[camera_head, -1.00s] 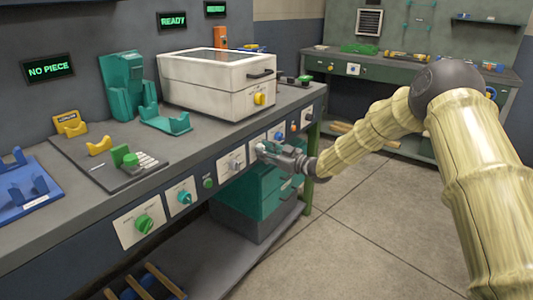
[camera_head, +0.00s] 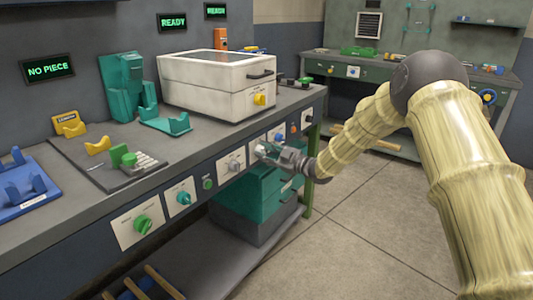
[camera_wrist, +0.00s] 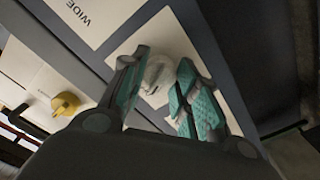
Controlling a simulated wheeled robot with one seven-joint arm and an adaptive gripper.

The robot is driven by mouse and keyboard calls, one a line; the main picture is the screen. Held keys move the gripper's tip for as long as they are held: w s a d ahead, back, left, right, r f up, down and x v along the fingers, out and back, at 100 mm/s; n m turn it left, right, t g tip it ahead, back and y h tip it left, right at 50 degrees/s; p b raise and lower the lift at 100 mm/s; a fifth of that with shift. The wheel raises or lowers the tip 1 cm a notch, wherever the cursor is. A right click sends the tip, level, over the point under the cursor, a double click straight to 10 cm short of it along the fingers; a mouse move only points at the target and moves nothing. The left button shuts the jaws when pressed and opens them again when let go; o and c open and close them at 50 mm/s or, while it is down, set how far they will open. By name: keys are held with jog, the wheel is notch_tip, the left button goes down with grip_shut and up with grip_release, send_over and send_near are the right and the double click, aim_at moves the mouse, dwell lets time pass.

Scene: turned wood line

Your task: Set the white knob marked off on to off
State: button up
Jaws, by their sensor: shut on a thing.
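The white knob (camera_wrist: 157,74) sits on a pale plate (camera_wrist: 176,35) on the bench's front panel. In the wrist view it is between the teal pads of my gripper (camera_wrist: 158,88). My gripper is shut on it. In the head view my gripper (camera_head: 262,150) is at the panel, and its fingers hide most of the knob. The plate's off and on markings cannot be read in these frames.
Left along the panel are a grey knob (camera_head: 233,165), a green button (camera_head: 208,184), a teal knob (camera_head: 184,198) and a green knob (camera_head: 143,224). A blue knob (camera_head: 279,136) is just right of my gripper. A white lidded box (camera_head: 215,85) stands on the bench above.

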jog(key=shift+s+f, duration=0.1)
jog(key=shift+f, duration=0.05)
jog(key=o, duration=1)
jog(key=shift+a, duration=0.1)
jog(key=shift+o, duration=0.2)
jog(key=shift+s+d, duration=0.15)
jog(key=shift+d, duration=0.3)
jog(key=v, duration=1.1)
jog(key=shift+d, duration=0.1)
